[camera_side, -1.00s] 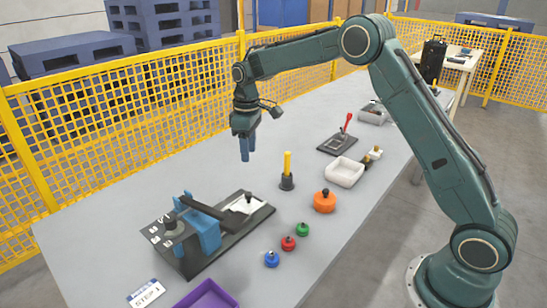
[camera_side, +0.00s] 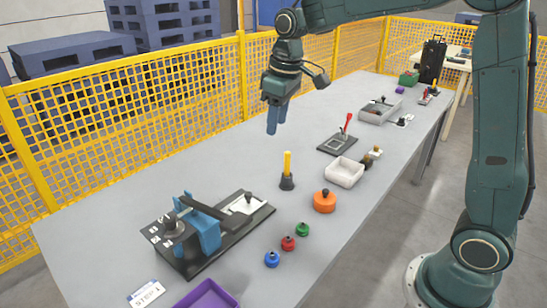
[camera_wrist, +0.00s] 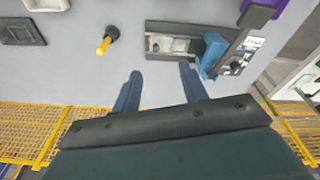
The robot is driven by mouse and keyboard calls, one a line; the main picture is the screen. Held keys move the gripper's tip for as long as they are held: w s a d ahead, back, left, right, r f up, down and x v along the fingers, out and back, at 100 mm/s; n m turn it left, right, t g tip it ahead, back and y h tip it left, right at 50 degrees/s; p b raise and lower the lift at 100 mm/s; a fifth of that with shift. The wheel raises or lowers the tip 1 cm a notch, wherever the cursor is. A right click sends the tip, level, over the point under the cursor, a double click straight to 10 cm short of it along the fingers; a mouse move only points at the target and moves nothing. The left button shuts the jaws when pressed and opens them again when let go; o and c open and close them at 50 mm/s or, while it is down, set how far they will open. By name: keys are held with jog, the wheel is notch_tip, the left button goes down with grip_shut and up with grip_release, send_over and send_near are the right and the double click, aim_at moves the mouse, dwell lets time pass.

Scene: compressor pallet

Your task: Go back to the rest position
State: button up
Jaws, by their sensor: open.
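My gripper (camera_side: 276,119) hangs above the grey table (camera_side: 120,195), toward its far side by the yellow fence, with its blue fingers pointing down. In the wrist view my gripper (camera_wrist: 160,85) has its two blue fingers spread apart with nothing between them. My arm is raised and bent back over the right side of the side view. No held object shows.
Below stand a fixture with a blue clamp (camera_side: 207,226), a yellow-handled tool (camera_side: 287,168), an orange knob (camera_side: 324,202), a white tray (camera_side: 345,172), several small coloured knobs (camera_side: 288,243) and a purple tray (camera_side: 208,297). A yellow mesh fence (camera_side: 130,120) runs behind the table.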

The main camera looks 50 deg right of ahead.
jog(key=s+a+r+m+t, duration=0.1)
jog(key=s+m+t, duration=0.2)
jog(key=s, duration=2.3)
jog(key=shift+t, duration=0.4)
jog(key=shift+a, duration=0.1)
